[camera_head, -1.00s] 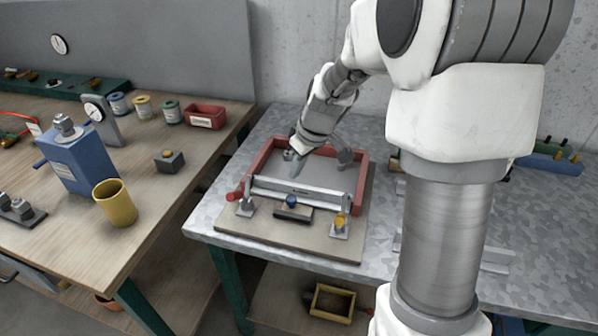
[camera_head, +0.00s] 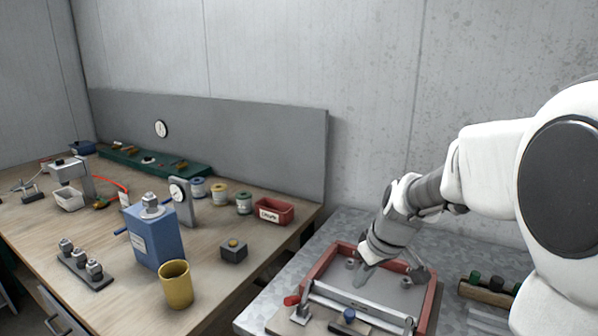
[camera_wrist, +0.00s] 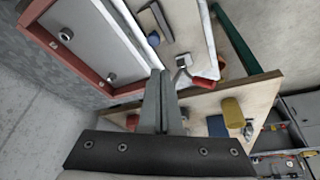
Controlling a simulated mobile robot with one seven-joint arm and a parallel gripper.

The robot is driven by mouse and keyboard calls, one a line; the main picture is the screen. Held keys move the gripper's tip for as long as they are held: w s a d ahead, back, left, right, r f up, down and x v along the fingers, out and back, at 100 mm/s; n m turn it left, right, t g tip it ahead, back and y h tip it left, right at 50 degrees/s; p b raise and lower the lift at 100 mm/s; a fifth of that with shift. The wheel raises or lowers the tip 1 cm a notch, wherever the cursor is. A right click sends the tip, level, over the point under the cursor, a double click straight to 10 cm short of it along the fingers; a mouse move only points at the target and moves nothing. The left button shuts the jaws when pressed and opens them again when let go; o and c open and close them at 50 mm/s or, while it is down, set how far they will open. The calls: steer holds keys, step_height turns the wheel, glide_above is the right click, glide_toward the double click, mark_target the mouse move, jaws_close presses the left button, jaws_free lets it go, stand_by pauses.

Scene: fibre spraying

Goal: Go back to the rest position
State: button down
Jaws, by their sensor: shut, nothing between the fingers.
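My gripper (camera_head: 366,270) points down over the red-framed tray, with its grey fingers together and nothing visible between them. In the wrist view the two fingers (camera_wrist: 160,82) also lie side by side, closed. The red-framed tray (camera_head: 322,262) sits on the grey metal table at the lower right of the head view, with a metal bar across its front. Its red rim (camera_wrist: 98,82) and pale inside show at the upper left of the wrist view. I cannot tell whether the fingertips touch the tray.
The wooden bench (camera_head: 120,290) on the left holds a blue box (camera_head: 155,238), a yellow cup (camera_head: 176,284), a small dark block (camera_head: 233,250), and a red bin (camera_head: 273,211). A green rack (camera_head: 150,160) lies along the back. A concrete wall stands behind.

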steer(key=s+r+m+t+h, duration=0.1)
steer(key=s+r, duration=0.3)
steer(key=s, duration=0.7)
steer(key=s+r+m+t, duration=0.1)
steer(key=s+r+m, duration=0.3)
steer(key=s, duration=0.7)
steer(key=shift+a+r+m+h, duration=0.25)
steer(key=shift+r+m+h, duration=0.05)
steer(key=shift+r+h, duration=0.15)
steer(key=shift+w, duration=0.1)
